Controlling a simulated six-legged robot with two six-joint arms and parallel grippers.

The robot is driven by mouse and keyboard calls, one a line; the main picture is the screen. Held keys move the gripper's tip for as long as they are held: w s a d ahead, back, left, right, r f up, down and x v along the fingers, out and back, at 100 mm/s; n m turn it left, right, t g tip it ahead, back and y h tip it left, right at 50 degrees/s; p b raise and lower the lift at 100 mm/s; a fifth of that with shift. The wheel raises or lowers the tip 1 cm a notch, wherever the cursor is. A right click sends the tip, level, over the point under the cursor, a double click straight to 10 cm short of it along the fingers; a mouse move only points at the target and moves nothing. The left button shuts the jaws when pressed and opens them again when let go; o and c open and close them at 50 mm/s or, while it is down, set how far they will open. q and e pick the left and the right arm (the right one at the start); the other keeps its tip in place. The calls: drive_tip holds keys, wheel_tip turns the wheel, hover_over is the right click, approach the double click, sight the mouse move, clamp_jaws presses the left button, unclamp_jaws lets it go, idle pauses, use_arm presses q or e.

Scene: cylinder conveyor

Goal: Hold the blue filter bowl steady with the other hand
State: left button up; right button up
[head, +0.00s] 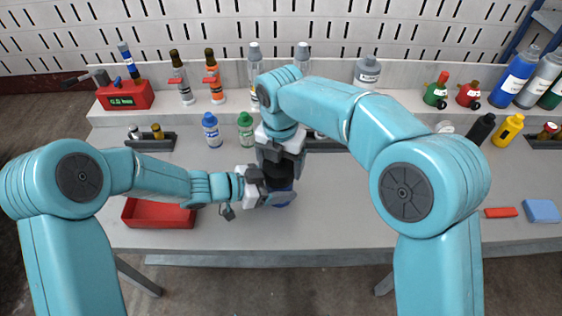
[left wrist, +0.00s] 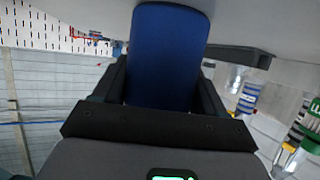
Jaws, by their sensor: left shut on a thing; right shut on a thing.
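The blue filter bowl (head: 283,204) shows only in small part in the head view, just above the grey worktop, mostly covered by my two grippers. In the left wrist view the bowl (left wrist: 165,55) is a plain blue cylinder between the dark fingers of my left gripper (left wrist: 162,85). My left gripper (head: 268,192) reaches in from the left and is shut on it. My right gripper (head: 281,180) comes down from above, at the same spot, and is shut on the bowl's upper part; its fingertips are largely hidden.
A red tray (head: 158,214) lies on the worktop to the left. A blue-capped bottle (head: 211,130) and a green-capped bottle (head: 246,130) stand behind my grippers. A red block (head: 501,212) and a blue block (head: 541,211) lie far right. The front middle is clear.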

drive_tip(key=o, duration=1.1)
drive_tip(key=shift+o, duration=0.2)
drive_tip(key=m, duration=0.6)
drive_tip(key=shift+s+d, duration=0.15)
